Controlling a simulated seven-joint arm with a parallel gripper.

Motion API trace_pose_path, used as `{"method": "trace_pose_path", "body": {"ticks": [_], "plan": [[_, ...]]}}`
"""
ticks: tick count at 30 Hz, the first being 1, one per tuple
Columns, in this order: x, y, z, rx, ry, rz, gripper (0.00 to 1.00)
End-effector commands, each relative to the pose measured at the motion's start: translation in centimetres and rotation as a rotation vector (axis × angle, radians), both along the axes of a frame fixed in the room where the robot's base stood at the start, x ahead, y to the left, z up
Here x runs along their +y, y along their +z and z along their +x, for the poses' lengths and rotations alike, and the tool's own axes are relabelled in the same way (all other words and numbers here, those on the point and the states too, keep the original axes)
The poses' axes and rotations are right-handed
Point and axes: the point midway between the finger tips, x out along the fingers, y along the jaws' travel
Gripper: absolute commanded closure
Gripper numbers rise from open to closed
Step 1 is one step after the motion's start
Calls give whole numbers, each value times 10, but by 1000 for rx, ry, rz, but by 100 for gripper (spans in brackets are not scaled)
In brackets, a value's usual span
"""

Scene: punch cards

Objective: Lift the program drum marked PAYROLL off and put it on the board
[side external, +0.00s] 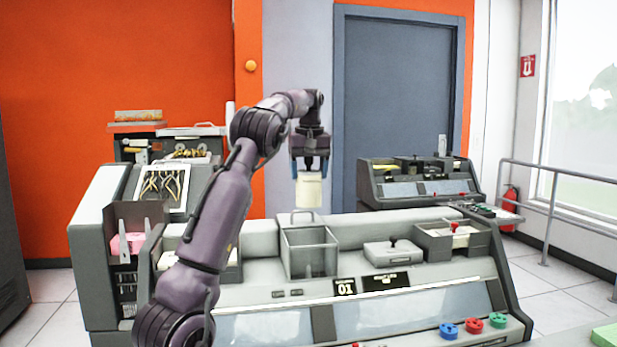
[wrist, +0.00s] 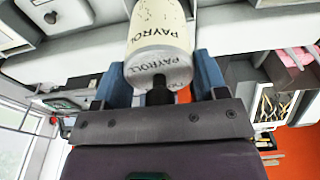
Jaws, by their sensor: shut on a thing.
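The PAYROLL drum (wrist: 160,32) is a cream cylinder with dark lettering on its side and on its grey end cap. It also shows in the side view (side external: 308,191), hanging upright below my gripper (side external: 309,168). My gripper is shut on the drum, with the blue fingers on either side of its capped end in the wrist view (wrist: 160,80). The drum is in the air above an open grey bin (side external: 310,252) on the machine's top, apart from it. I cannot tell which surface is the board.
A flat grey box with a dark knob (side external: 392,251) and an open tray (side external: 453,238) stand right of the bin. Green, red and blue knobs (side external: 472,325) sit at the machine's front right. A pink stack (side external: 130,243) stands in a holder at left.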

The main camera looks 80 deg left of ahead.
Motion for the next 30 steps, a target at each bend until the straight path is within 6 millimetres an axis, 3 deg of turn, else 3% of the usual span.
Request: {"method": "trace_pose_path", "body": {"ticks": [18,30], "plan": [[0,31,0,-2,1,1,67],[0,35,0,-1,0,1,67]]}}
